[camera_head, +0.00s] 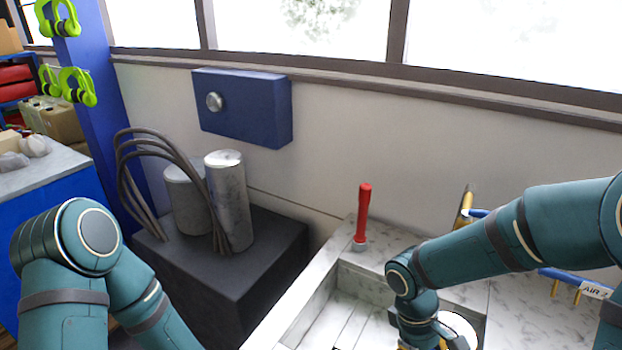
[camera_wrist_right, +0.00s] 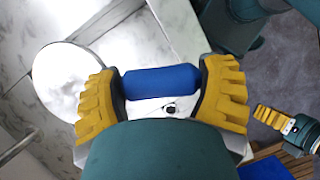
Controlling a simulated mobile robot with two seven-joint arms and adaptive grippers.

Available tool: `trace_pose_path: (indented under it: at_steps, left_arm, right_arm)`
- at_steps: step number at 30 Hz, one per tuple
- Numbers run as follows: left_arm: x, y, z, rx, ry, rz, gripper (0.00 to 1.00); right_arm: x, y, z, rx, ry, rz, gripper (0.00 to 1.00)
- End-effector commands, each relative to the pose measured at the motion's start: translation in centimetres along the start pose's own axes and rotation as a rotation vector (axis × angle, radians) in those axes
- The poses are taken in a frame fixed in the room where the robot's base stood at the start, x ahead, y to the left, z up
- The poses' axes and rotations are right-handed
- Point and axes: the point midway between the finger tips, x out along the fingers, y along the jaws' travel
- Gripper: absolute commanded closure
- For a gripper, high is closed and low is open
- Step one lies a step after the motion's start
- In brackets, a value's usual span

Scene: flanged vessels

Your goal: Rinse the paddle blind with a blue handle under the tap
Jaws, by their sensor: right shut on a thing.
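The paddle blind shows in the wrist view as a round pale metal disc (camera_wrist_right: 62,82) with a blue handle (camera_wrist_right: 160,82). My right gripper (camera_wrist_right: 162,90) is shut on the blue handle, with a yellow-padded finger at each end. In the head view my right gripper (camera_head: 432,343) is over the basin at the bottom edge, and part of the disc (camera_head: 462,326) shows beside it. A grey metal rod (camera_wrist_right: 18,146) shows at the wrist view's left edge; I cannot tell if it is the tap. My left gripper (camera_wrist_right: 290,127) shows at the wrist view's right edge, its opening unclear.
A marble-look sink (camera_head: 318,298) lies below my right arm. A red-handled item (camera_head: 362,218) stands on its back rim. A blue pipe (camera_head: 570,277) with an AIR tag (camera_head: 594,291) runs at right. A dark block (camera_head: 225,265) carries metal cylinders and hoses at left.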

Motion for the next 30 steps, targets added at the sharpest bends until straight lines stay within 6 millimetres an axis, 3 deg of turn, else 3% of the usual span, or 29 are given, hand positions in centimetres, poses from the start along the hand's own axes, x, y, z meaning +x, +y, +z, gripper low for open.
trace_pose_path:
  at_steps: [1, 6, 12, 13, 16, 18, 25, 30]
  left_arm:
    - [0.8, -0.3, 0.2, 0.0, -0.002, -0.001, 0.53]
    - [2.1, -0.7, 0.5, 0.002, -0.007, -0.002, 0.53]
    - [3.0, -1.0, 0.8, 0.003, -0.011, -0.003, 0.53]
    - [3.0, -1.0, 0.8, 0.003, -0.011, -0.003, 0.47]
    - [3.1, -1.1, 0.8, 0.004, -0.012, -0.003, 0.47]
    - [3.1, -1.1, 0.8, 0.004, -0.012, -0.003, 0.54]
    - [2.5, -0.9, 0.7, 0.003, -0.011, -0.003, 0.54]
    - [1.0, -0.3, 0.4, 0.002, -0.008, -0.001, 0.54]
  right_arm:
    - [1.2, 0.4, -1.8, 0.076, -0.001, -0.032, 0.71]
    - [3.8, 1.4, -6.4, 0.335, -0.007, -0.133, 0.71]
    - [5.8, 2.1, -10.0, 0.534, -0.017, -0.207, 0.71]
    - [6.0, 2.1, -10.3, 0.552, -0.018, -0.214, 0.71]
    - [6.4, 2.3, -10.9, 0.59, -0.02, -0.229, 0.71]
    - [6.4, 2.3, -11.1, 0.601, -0.021, -0.233, 0.71]
    - [5.8, 2.3, -10.8, 0.601, -0.021, -0.232, 0.71]
    - [4.4, 2.3, -10.3, 0.6, -0.021, -0.232, 0.71]
